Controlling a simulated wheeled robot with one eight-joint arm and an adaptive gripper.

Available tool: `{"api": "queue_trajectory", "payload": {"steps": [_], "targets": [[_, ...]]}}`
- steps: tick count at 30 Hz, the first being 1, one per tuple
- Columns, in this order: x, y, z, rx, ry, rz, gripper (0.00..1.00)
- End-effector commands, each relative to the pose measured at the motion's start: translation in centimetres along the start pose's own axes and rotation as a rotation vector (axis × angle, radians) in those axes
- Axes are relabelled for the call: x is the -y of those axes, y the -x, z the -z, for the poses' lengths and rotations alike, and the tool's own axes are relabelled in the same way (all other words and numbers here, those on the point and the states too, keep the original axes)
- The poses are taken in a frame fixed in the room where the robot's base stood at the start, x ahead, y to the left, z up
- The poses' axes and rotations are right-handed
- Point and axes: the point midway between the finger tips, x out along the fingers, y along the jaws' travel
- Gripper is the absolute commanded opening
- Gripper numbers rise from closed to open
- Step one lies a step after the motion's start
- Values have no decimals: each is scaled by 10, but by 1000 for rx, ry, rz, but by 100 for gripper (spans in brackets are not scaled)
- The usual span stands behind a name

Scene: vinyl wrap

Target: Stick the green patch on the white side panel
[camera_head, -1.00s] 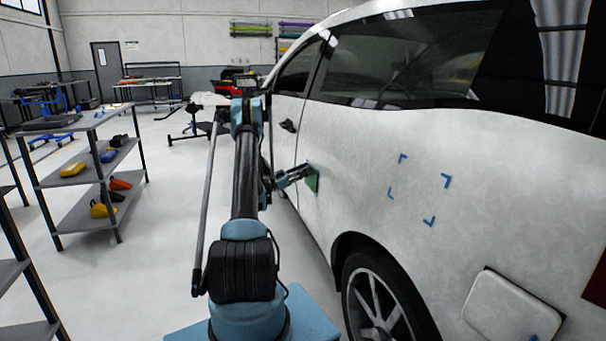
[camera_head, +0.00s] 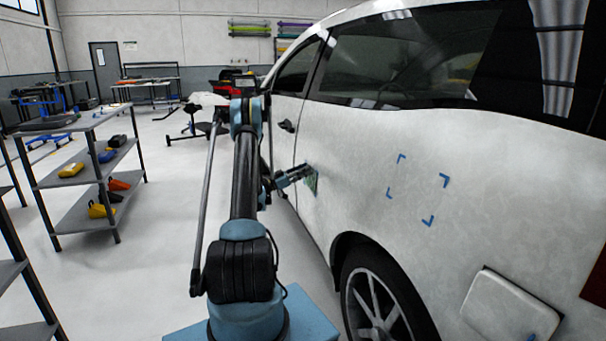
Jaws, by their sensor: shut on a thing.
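The white side panel (camera_head: 350,195) of the car fills the right half of the view. Blue corner marks (camera_head: 402,158) frame a bare area on it above the rear wheel. The green patch (camera_head: 313,182) is small and partly hidden by my gripper (camera_head: 306,174). My gripper is shut on the patch, near the panel surface left of the marks. I cannot tell whether the patch touches the panel.
A shelf rack (camera_head: 85,125) with yellow, blue and orange items stands at the left. The floor between rack and car is open.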

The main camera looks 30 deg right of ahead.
Motion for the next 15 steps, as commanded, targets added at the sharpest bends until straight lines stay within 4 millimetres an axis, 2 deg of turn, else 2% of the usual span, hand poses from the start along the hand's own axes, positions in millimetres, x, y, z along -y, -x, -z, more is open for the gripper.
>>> {"api": "queue_trajectory", "payload": {"steps": [7,8,10,11,15], "targets": [[0,-1,-1,1,0,-1,16],[0,-1,-1,1,0,-1,28],[0,-1,-1,1,0,-1,44],[0,-1,-1,1,0,-1,47],[0,-1,-1,1,0,-1,47]]}}
